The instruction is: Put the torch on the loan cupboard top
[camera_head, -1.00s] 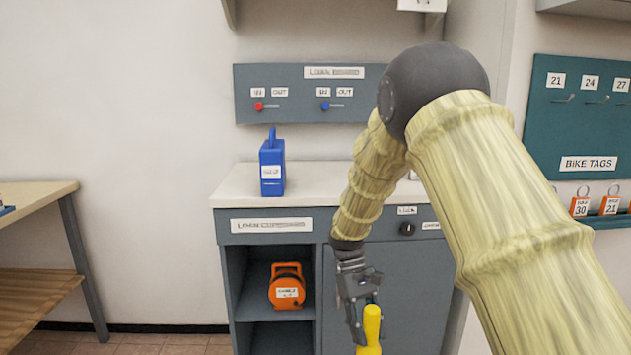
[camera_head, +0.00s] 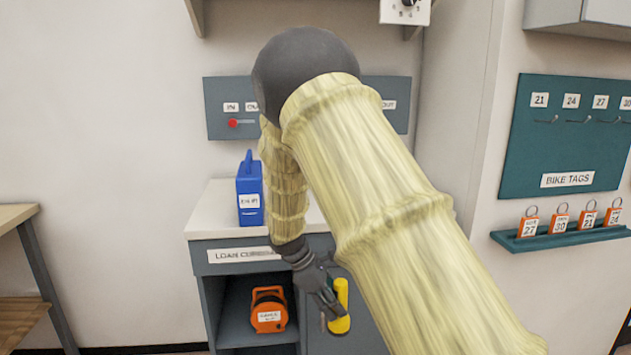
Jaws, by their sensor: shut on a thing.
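The yellow torch (camera_head: 340,308) hangs roughly upright in my gripper (camera_head: 331,304), which is shut on it. My gripper and the torch are in front of the loan cupboard's lower front, below the level of its top. The pale loan cupboard top (camera_head: 211,217) lies behind and above them. A blue case (camera_head: 249,200) with a handle stands on the top's left part. My arm hides the middle and right of the top and part of the gripper.
An orange reel (camera_head: 268,312) sits in the cupboard's open left shelf. A grey panel (camera_head: 222,100) with a red peg is on the wall above. A teal bike tags board (camera_head: 571,137) and a ledge of orange tags (camera_head: 560,236) are at right. A wooden table (camera_head: 14,214) stands at left.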

